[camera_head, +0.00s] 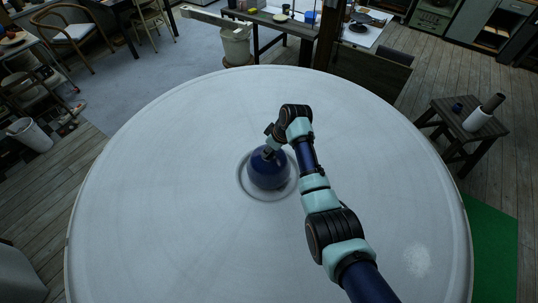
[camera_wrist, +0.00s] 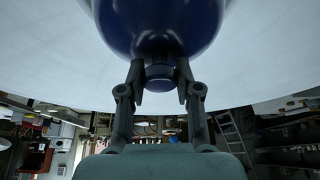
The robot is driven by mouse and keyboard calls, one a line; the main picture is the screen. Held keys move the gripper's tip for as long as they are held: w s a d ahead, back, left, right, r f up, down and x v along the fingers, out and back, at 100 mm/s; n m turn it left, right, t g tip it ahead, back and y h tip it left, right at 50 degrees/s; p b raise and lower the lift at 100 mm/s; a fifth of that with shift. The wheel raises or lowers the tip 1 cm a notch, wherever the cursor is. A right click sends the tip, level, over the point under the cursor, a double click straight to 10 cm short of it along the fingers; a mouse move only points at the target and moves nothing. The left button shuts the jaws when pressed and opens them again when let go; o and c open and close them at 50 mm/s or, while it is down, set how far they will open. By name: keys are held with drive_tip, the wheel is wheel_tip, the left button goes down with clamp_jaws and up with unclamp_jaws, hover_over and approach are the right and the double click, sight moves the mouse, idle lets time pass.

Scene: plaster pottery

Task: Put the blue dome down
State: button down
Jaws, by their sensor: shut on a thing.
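The blue dome (camera_head: 268,173) is dark, glossy and rounded, with a small knob on top. In the head view it is at the middle of the large round white table (camera_head: 160,215), within a shallow round ring (camera_head: 244,188) in its surface. I cannot tell whether its underside touches the table. My gripper (camera_head: 268,151) is above the dome and is shut on its knob. In the wrist view the two fingers of my gripper (camera_wrist: 160,78) press on both sides of the knob, and the dome (camera_wrist: 160,25) fills the top middle.
The tabletop around the ring is bare. Beyond the table stand a wooden stool (camera_head: 468,118) at the right, a white bucket (camera_head: 236,42) at the back, and a chair (camera_head: 66,32) at the back left. A green mat (camera_head: 492,245) lies on the floor at the right.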

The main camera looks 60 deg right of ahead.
sight(270, 154)
drive_tip(key=shift+f, duration=1.85)
drive_tip(key=shift+f+b, duration=0.2)
drive_tip(key=shift+b, duration=0.1)
drive_tip(key=c, duration=0.8)
unclamp_jaws()
drive_tip(key=shift+s+r+p, duration=0.15)
drive_tip(key=shift+r+p, duration=0.15)
drive_tip(key=shift+r, duration=0.25)
drive_tip(key=p+v, duration=0.1)
drive_tip(key=v, duration=1)
